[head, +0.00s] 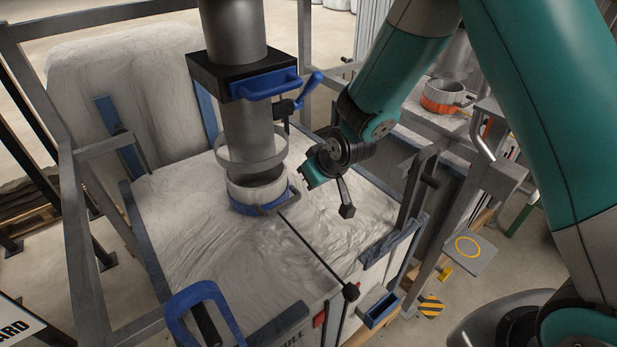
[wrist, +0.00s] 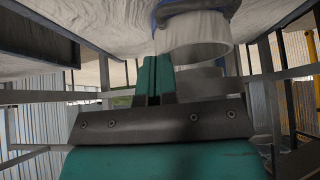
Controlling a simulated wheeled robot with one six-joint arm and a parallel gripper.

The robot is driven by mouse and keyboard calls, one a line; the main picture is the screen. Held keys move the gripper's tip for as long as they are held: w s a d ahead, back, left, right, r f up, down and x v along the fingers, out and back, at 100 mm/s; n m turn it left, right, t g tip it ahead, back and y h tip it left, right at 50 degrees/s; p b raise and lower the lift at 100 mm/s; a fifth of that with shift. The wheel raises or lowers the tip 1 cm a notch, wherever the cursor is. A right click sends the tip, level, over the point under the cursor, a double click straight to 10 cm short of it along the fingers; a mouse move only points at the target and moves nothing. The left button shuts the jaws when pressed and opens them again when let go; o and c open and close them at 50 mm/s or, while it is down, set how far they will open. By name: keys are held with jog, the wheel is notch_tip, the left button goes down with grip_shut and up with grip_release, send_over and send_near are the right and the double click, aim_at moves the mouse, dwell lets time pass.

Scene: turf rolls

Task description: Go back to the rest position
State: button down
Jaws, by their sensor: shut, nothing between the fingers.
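My gripper (wrist: 154,75) shows in the wrist view as two teal fingers pressed together, empty. In the head view the gripper (head: 311,173) hangs above the white bulk bag (head: 190,235), to the right of the grey pipe (head: 248,125). It appears apart from the pipe and the bag's spout. The spout has a pale ring (head: 257,188) and a blue collar with a handle (head: 246,207). The white ring (wrist: 195,38) also shows in the wrist view, right of the fingers. My teal arm reaches in from the upper right.
A black box with a blue handle (head: 262,84) surrounds the pipe. Grey frame posts (head: 85,245) stand around the bag. A thin rod (head: 318,254) crosses its front right. A second station with an orange collar (head: 440,104) stands at the right, behind my arm.

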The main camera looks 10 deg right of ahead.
jog(key=shift+s+r, duration=0.3)
jog(key=shift+r, duration=0.2)
jog(key=s+a+r+g+y, duration=0.1)
jog(key=s+a+r+g, duration=0.1)
jog(key=s+r, duration=0.85)
jog(key=s+d+r+n+g, duration=0.1)
jog(key=s+r+g, duration=0.1)
jog(key=s+r, duration=0.3)
jog(key=s+d+r+n+g, duration=0.1)
jog(key=s+r, duration=0.4)
jog(key=s, duration=0.8)
jog(key=shift+g+y, duration=0.3)
jog(key=shift+g, duration=0.3)
